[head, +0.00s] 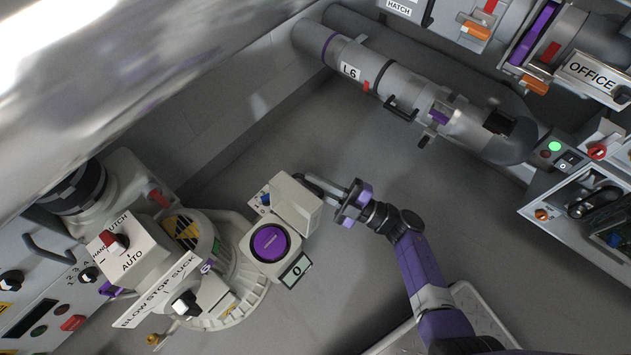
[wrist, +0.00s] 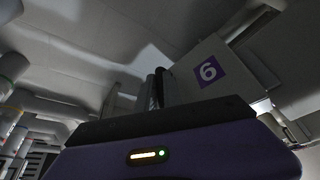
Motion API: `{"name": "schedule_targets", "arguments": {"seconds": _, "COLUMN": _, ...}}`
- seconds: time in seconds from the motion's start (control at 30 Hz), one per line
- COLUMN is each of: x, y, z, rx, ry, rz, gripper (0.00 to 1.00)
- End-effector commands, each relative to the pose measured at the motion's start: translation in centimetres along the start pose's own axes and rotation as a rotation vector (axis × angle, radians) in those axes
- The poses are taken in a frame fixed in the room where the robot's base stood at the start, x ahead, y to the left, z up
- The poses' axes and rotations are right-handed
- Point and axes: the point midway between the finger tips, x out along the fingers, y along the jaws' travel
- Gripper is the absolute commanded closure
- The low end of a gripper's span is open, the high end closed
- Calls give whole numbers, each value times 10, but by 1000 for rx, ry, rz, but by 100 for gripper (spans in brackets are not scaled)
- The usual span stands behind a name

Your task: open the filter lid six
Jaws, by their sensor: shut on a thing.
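In the head view, a beige unit with a round purple disc (head: 270,243) stands at lower centre. A beige boxy flap, which I take as filter lid six (head: 294,204), stands at its upper right side. My gripper (head: 309,182) comes from the right, its fingers shut at the flap's upper edge. In the wrist view, a pale panel (wrist: 222,78) with a purple "6" label rises just beyond my gripper (wrist: 155,90). The exact contact between the fingertips and the lid is partly hidden. How far the lid stands open is hard to tell.
A blower machine with a BLOW STOP SUCK plate (head: 160,290) stands at the left. A control panel (head: 590,195) is at the right. The grey floor between is clear.

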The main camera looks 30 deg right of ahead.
Motion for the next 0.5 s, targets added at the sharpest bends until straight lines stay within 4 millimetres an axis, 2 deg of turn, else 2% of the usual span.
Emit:
{"name": "schedule_targets", "arguments": {"seconds": 0.03, "x": 3, "y": 2, "z": -9, "rx": -28, "ry": 1, "rz": -17, "gripper": 100}}
{"name": "schedule_targets", "arguments": {"seconds": 0.23, "x": 12, "y": 2, "z": -31, "rx": -193, "ry": 0, "rz": -89, "gripper": 100}}
{"name": "schedule_targets", "arguments": {"seconds": 0.5, "x": 16, "y": -3, "z": -39, "rx": -302, "ry": -3, "rz": -133, "gripper": 100}}
